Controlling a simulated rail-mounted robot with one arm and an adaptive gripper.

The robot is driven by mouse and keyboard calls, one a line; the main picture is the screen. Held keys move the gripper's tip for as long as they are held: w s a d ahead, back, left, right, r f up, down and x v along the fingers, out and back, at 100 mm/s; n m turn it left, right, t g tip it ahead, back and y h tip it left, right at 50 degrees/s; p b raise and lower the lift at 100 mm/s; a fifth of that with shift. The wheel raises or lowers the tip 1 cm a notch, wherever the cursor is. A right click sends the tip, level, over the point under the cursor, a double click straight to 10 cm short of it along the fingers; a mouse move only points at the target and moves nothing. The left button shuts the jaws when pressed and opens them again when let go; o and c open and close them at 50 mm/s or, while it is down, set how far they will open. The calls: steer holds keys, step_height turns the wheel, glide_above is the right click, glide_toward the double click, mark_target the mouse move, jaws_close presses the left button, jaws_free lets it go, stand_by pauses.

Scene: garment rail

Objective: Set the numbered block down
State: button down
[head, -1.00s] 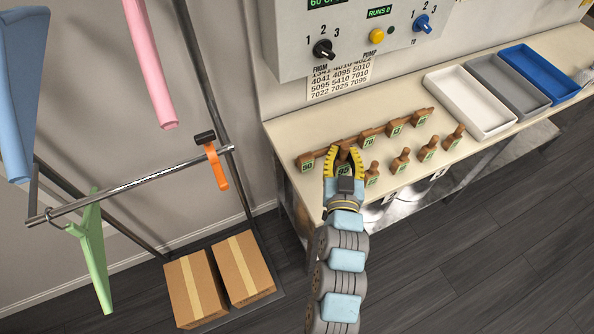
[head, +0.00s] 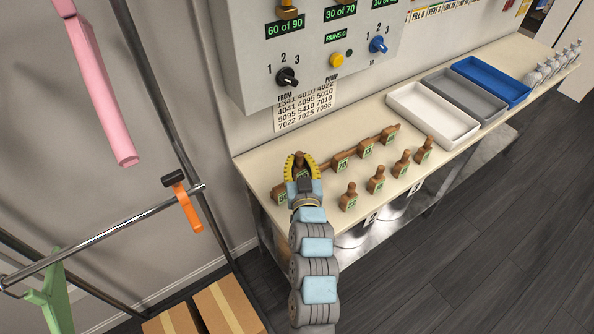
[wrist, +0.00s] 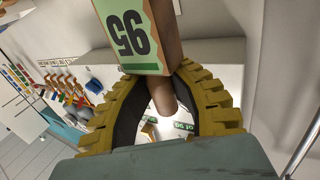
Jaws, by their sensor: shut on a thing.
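My gripper (head: 300,163) is shut on the stem of a wooden numbered block (wrist: 128,35). The block has a green label that appears to read 95, upside down in the wrist view. In the wrist view the stem sits between the two yellow toothed fingers (wrist: 170,110). In the head view the held block (head: 302,174) shows partly between the fingers, over the left part of the back row, between the blocks marked 50 (head: 280,197) and 70 (head: 341,165). Its gap above the bench is hard to judge.
Several stemmed blocks stand in a front row (head: 377,182) on the bench (head: 258,165). White (head: 400,108), grey (head: 440,85) and blue (head: 515,98) trays lie to the right. A control panel (head: 310,65) hangs behind. A garment rail (head: 120,228) is at left.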

mark_target(298, 164)
steer(key=f, duration=0.1)
steer(key=w+f, duration=0.2)
steer(key=f, duration=0.1)
steer(key=shift+w+a+b, duration=0.2)
steer(key=shift+w+b, duration=0.05)
steer(key=shift+b, duration=0.15)
steer(key=f, duration=0.1)
steer(key=w+f, duration=0.1)
steer(key=f, duration=0.1)
steer(key=f+b, duration=0.1)
steer(key=shift+w+f, duration=0.2)
steer(key=shift+w, duration=0.1)
steer(key=shift+a, duration=0.1)
steer(key=shift+f+b, duration=0.4)
steer(key=shift+f+b, duration=0.3)
steer(key=c, duration=1)
jaws_free()
steer(key=shift+f, duration=0.1)
steer(key=shift+c, duration=0.2)
